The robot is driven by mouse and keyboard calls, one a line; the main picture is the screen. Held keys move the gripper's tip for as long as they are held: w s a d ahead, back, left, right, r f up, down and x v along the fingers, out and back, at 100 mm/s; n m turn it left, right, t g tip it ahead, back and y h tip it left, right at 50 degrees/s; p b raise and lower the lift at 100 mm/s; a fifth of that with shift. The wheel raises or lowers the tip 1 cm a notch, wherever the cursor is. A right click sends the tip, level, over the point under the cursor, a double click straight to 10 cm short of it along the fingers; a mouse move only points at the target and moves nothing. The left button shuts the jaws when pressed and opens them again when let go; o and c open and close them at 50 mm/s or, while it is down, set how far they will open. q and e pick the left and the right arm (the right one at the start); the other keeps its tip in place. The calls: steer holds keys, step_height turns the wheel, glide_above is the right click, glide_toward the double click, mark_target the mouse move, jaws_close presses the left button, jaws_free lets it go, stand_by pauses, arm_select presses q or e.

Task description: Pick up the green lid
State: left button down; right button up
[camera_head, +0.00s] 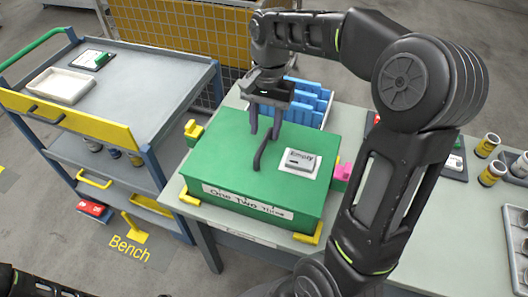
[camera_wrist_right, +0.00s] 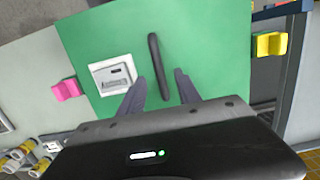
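The green lid (camera_head: 225,160) is the large box-like cover on the bench, with a dark bar handle (camera_head: 262,153) standing on its top. A white labelled block (camera_head: 300,162) sits on the lid, right of the handle. The lid's front carries a handwritten label. My right gripper (camera_head: 265,135) is over the lid, open and empty, fingers pointing down. In the right wrist view the handle (camera_wrist_right: 154,60) lies between the two fingers, whose contact with it I cannot make out. My left gripper is out of view.
A blue-framed cart (camera_head: 150,75) with a white tray (camera_head: 62,85) stands at left. Blue parts in a bin (camera_head: 305,95) are behind the lid. A yellow piece (camera_head: 193,130) and a pink piece (camera_head: 343,172) flank it. Yellow-black cans (camera_head: 490,172) stand at right.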

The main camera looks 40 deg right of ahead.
mark_target(264, 141)
steer(key=f, duration=0.3)
steer(key=f+p, duration=0.1)
steer(key=f, duration=0.1)
steer(key=shift+s+a, duration=0.3)
steer(key=shift+a, duration=0.1)
steer(key=shift+c, duration=0.6)
jaws_close()
steer(key=shift+r, duration=0.1)
stand_by(0.7)
